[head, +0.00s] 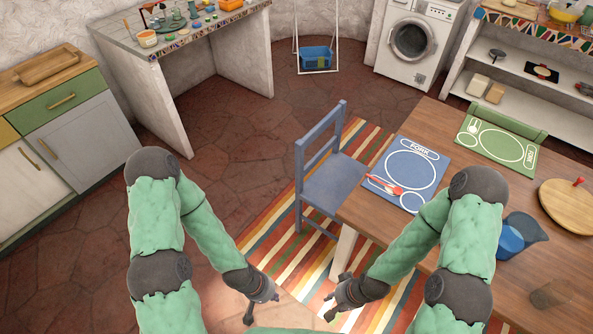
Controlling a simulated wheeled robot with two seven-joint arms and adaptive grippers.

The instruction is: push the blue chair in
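The blue chair (333,184) stands on the striped rug at the left side of the wooden table (461,197). Its backrest is at the left, and the front of its seat meets the table's left edge in the picture; I cannot tell how far it goes under. My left gripper (262,309) is low in front of the chair, over the rug's left edge, apart from the chair and empty. Its fingers look spread. My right gripper (331,307) is near the table's front left leg, also empty with fingers apart. Neither touches the chair.
The striped rug (284,237) lies under the chair. A blue placemat (409,172) with red cutlery and a green placemat (498,142) lie on the table. The tiled floor (235,150) left of the chair is clear.

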